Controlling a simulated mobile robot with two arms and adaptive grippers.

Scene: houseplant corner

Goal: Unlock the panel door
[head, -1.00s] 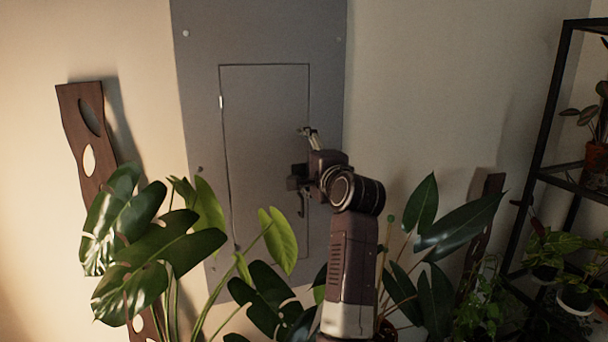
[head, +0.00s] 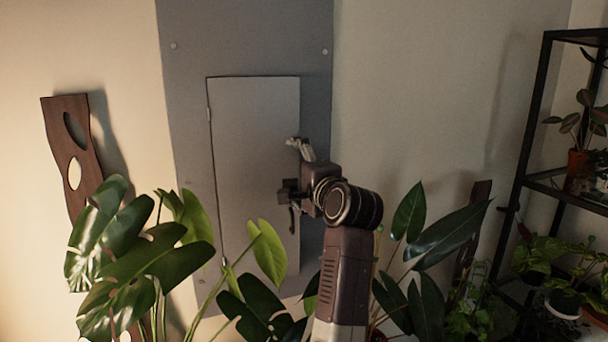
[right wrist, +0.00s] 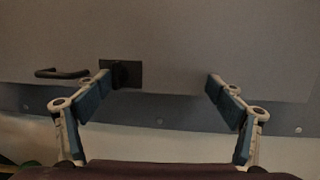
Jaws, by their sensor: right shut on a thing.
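The grey panel door (head: 240,130) is set in a darker grey wall panel (head: 185,110), hinged on the left. It is paler than its frame and seems slightly ajar; the gap is hard to see. A dark latch (right wrist: 122,74) sits near the door's free edge, with a black handle (right wrist: 62,73) beside it; in the head view the handle (head: 292,220) hangs below. In the wrist view, one finger of the right gripper (right wrist: 158,85) meets the latch; the other stands well apart. My left gripper is out of view.
A large-leaved plant (head: 150,260) stands in front at lower left, its leaves overlapping the door's lower part. Another plant (head: 410,250) is right of my arm. A black shelf (head: 530,140) with pots stands far right. A wooden wall piece (head: 75,135) hangs left.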

